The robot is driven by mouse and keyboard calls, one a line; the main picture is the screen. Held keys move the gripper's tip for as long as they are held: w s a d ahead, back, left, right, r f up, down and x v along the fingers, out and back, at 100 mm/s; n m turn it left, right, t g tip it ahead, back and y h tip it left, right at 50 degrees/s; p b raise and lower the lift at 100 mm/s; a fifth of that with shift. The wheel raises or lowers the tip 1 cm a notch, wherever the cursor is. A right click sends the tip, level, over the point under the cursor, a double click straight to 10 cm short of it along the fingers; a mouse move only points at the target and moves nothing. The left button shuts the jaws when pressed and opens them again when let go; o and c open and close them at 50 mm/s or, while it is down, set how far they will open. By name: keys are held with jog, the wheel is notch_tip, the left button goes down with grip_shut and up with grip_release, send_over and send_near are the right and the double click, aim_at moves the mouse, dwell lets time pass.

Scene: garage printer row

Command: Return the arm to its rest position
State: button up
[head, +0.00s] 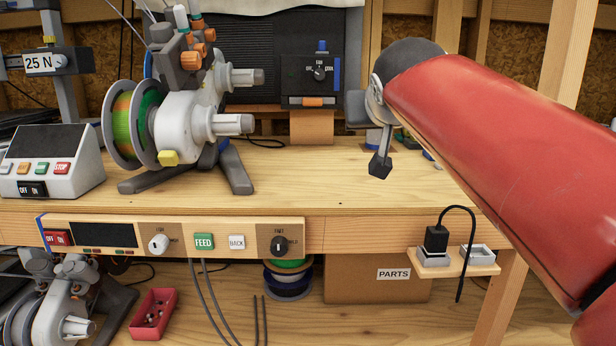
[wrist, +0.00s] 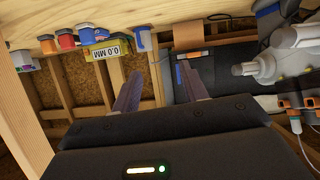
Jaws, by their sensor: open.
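My arm, with a red link, reaches in from the right in the head view, above the wooden bench (head: 320,185). My gripper (head: 380,165) hangs at its end over the bench, right of the dial box; it is small there and partly hidden by the arm. In the wrist view, the two fingers of my gripper (wrist: 162,88) stand apart with nothing between them. The wrist picture is turned over, with the bench edge along its top.
A spool machine (head: 190,115) stands at the left of the bench. A dial box (head: 312,75) is at the back. A control strip (head: 180,240) runs along the front edge, with a plug (head: 436,238) at right. The bench middle is clear.

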jog(key=s+d+f+g, duration=0.2)
jog(key=s+f+g, duration=0.2)
jog(key=s+f, duration=0.8)
jog(key=s+d+f+g, duration=0.2)
jog(key=s+f, duration=1.1)
jog(key=f, duration=0.8)
jog(key=shift+s+g+y, duration=0.2)
jog(key=shift+g+y, duration=0.2)
jog(key=shift+g, duration=0.5)
